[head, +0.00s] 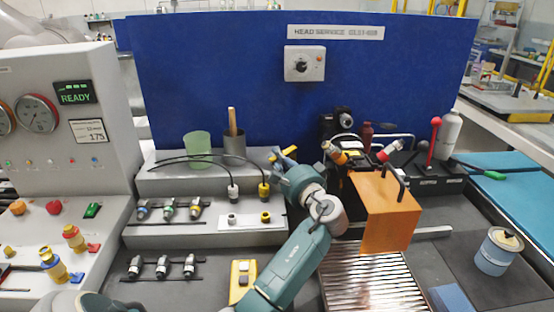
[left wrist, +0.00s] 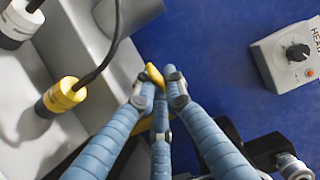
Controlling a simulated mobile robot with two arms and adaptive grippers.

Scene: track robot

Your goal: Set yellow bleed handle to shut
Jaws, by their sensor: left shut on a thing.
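The yellow bleed handle (left wrist: 154,74) shows between the blue fingertips in the left wrist view. More yellow shows lower down, partly behind the fingers. My left gripper (left wrist: 160,88) is shut on the handle there. In the head view my left gripper (head: 283,156) is in front of the blue panel, left of the black valve assembly, with small bits of the yellow handle (head: 291,150) at its fingers. The fingers hide most of the handle, so I cannot tell its exact angle. My right gripper is not in view.
A yellow-collared cable plug (left wrist: 61,94) and a white one stand left of the gripper. An orange block (head: 388,212) and a red-knobbed lever (head: 433,140) stand to the right. A knob box (head: 304,64) is on the blue panel (head: 210,70). A green cup (head: 197,147) stands left.

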